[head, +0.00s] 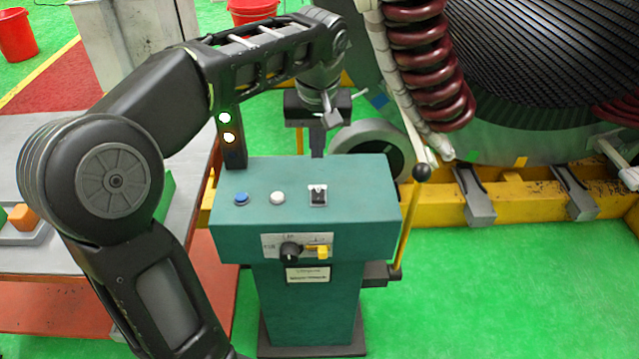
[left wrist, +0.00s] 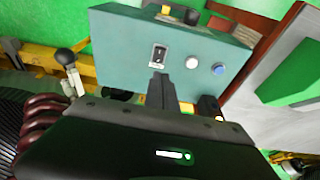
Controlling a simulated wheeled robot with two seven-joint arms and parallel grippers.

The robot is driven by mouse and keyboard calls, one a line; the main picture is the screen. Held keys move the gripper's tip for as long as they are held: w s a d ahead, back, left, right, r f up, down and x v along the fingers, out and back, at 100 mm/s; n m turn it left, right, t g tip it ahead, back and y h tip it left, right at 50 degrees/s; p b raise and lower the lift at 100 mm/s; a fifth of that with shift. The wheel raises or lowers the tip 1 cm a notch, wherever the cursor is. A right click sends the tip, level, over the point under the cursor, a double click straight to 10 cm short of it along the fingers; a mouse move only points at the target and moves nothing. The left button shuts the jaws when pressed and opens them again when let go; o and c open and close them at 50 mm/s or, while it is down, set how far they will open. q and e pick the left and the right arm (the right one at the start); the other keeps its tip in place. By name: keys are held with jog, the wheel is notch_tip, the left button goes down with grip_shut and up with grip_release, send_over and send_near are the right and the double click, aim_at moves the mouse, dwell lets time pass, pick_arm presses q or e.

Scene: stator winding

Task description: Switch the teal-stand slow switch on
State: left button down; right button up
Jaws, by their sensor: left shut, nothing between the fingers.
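The teal stand (head: 240,170) is in the middle of the head view. A small black-and-white switch (head: 318,195) sits on its top, right of a white button and a blue button. The switch also shows in the left wrist view (left wrist: 158,55). The front plate carries a black knob (head: 291,251) and a yellow switch (head: 322,252). I cannot read which one is labelled slow. My left gripper (head: 331,118) is shut and empty, above and behind the stand top. In the left wrist view its fingertips (left wrist: 160,82) appear just short of the top switch; contact cannot be told. My right gripper is not in view.
A lever with a black ball (head: 422,173) rises at the stand's right side. Two lit lamps (head: 227,127) stand on a post behind its left. The stator (head: 545,50) and dark red coils (head: 428,60) are behind right. A grey table (head: 30,258) is at left.

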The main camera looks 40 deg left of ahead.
aim_at(318, 199)
pick_arm(q)
jog(key=x, duration=0.9)
jog(key=d+x, duration=0.1)
jog(key=x, duration=0.4)
jog(key=shift+s+a+f+p, duration=0.1)
jog(key=shift+s+f+p, duration=0.05)
jog(key=shift+s+p, duration=0.25)
jog(key=shift+f+b, duration=0.2)
jog(key=shift+b, duration=0.25)
jog(key=f+b, duration=0.1)
jog(key=b, duration=0.2)
jog(key=shift+s+t, duration=0.1)
jog(key=shift+t, duration=0.3)
jog(key=shift+r+y+p, duration=0.3)
jog(key=shift+r, duration=0.2)
